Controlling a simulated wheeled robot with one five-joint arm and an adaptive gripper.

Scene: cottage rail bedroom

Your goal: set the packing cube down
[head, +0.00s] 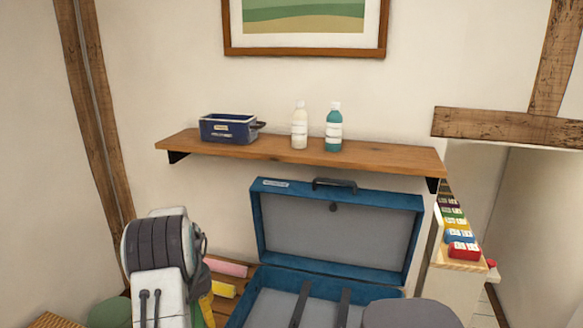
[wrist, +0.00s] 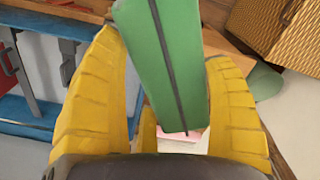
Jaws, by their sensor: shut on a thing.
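The packing cube (wrist: 165,60) is a long green block with a dark line along it. In the wrist view it lies between the yellow fingers of my gripper (wrist: 164,48), which is shut on it. In the head view my gripper (head: 206,308) is low and left of the open blue suitcase, mostly hidden behind my arm. The suitcase (head: 262,225) has its lid up, a grey lining and dark straps. Its blue edge (wrist: 30,112) shows at the left of the wrist view, apart from the cube.
A pink block (head: 226,268) and a yellow block (head: 222,289) lie on the wood left of the suitcase. A wall shelf (head: 290,150) above holds a blue basket (head: 228,128) and two bottles (head: 300,127). A wicker item (wrist: 268,35) is at the wrist view's upper right.

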